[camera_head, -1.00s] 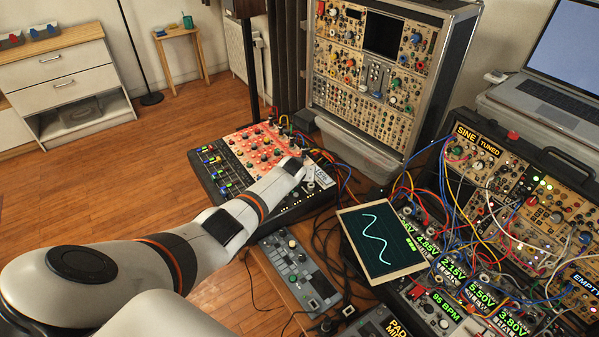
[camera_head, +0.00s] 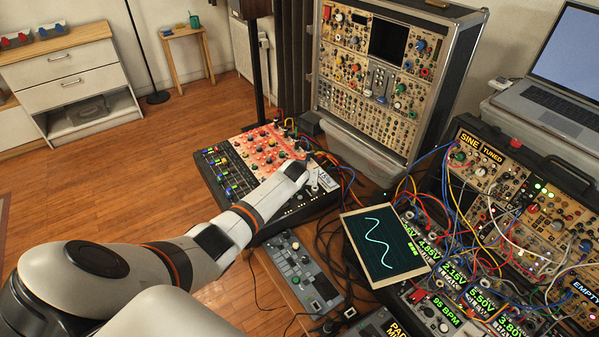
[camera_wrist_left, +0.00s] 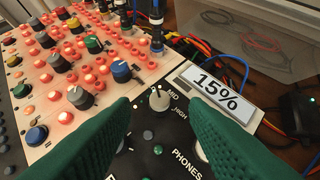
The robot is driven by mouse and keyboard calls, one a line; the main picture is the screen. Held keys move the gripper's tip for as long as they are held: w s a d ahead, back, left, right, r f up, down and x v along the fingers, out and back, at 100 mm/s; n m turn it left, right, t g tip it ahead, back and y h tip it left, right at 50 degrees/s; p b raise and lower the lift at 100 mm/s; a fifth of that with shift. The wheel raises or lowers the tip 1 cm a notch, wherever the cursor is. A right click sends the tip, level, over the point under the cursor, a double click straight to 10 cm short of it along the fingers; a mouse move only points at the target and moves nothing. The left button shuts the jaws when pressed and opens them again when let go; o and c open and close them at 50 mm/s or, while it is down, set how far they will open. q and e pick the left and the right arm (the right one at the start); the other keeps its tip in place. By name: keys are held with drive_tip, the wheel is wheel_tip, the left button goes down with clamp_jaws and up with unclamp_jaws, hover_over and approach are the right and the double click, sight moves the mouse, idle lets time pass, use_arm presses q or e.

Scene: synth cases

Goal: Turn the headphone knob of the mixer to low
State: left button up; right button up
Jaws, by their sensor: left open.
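The mixer (camera_head: 290,212) stands on the table in the head view, with my left arm reaching over its right side. In the left wrist view, a pale grey knob (camera_wrist_left: 160,96) sits on the black panel with MID and HIGH printed at its right. The word PHONES (camera_wrist_left: 187,165) is printed below it. My left gripper (camera_wrist_left: 160,100) has two green fingers, open, one on each side of the knob, with visible gaps. The left finger covers the panel left of the knob. Another pale round part is mostly hidden behind the right finger. A small display (camera_wrist_left: 217,90) reads 15%.
Several coloured knobs (camera_wrist_left: 122,71) and plugged cables (camera_wrist_left: 157,30) stand close beyond the knob. A small grey device (camera_head: 300,270), a wave screen (camera_head: 380,250) and cabled synth modules (camera_head: 480,215) crowd the table nearby. A tall synth case (camera_head: 375,75) stands behind.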

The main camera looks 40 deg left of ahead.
use_arm(q)
drive_tip(key=v, duration=0.8)
drive_tip(key=shift+s+p, duration=0.15)
drive_tip(key=shift+p, duration=0.2)
